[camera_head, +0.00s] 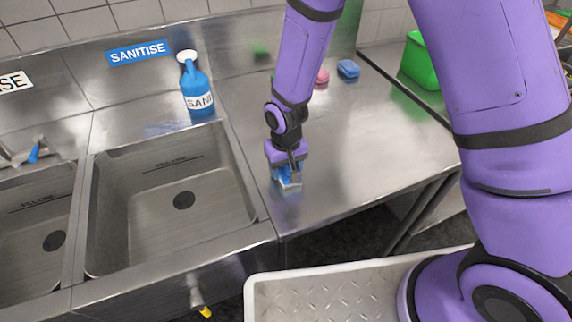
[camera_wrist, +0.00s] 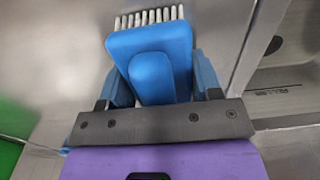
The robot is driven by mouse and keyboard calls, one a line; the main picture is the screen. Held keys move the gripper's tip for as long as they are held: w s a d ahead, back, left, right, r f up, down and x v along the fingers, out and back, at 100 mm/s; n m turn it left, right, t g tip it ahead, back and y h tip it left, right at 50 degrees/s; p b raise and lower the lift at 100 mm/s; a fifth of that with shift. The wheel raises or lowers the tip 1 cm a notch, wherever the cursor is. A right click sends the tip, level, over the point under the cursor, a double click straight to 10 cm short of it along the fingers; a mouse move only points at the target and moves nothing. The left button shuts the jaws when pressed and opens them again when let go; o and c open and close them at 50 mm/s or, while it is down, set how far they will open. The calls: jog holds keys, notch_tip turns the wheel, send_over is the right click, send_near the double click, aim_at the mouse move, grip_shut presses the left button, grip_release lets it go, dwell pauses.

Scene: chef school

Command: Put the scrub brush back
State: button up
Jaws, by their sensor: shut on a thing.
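The scrub brush (camera_wrist: 152,58) is blue with pale bristles along one edge and fills the middle of the wrist view. My gripper (camera_wrist: 163,92) is shut on it, with one finger on each side of its body. In the head view my gripper (camera_head: 288,176) points down at the steel counter, just right of the sink basin. The blue brush (camera_head: 291,177) shows there between the fingers, low over or touching the counter; I cannot tell which.
A blue sanitiser bottle (camera_head: 197,88) stands behind the sink basin (camera_head: 150,215). A pink sponge (camera_head: 322,76) and a blue sponge-like item (camera_head: 348,69) lie at the counter's back. A green bin (camera_head: 421,64) is at the right. The counter (camera_head: 385,135) right of my gripper is clear.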

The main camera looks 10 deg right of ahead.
jog(key=shift+f, duration=0.15)
jog(key=o, duration=0.9)
notch_tip(320, 180, up, 12)
jog(key=shift+r, duration=0.2)
jog(key=s+d+r+m+t, duration=0.1)
jog(key=s+d+r, duration=0.1)
jog(key=d+r, duration=0.6)
jog(key=s+d+r+m+t, duration=0.1)
jog(key=s+d+r, duration=0.1)
jog(key=d+r, duration=0.55)
jog(key=s+d+r+t, duration=0.1)
jog(key=s+d+r, duration=0.3)
jog(key=s, duration=0.3)
jog(key=s+d+r+m+t, duration=0.1)
jog(key=s+d+r+t, duration=0.1)
jog(key=s+d+r, duration=0.3)
notch_tip(320, 180, up, 2)
jog(key=s, duration=0.2)
jog(key=shift+s, duration=0.3)
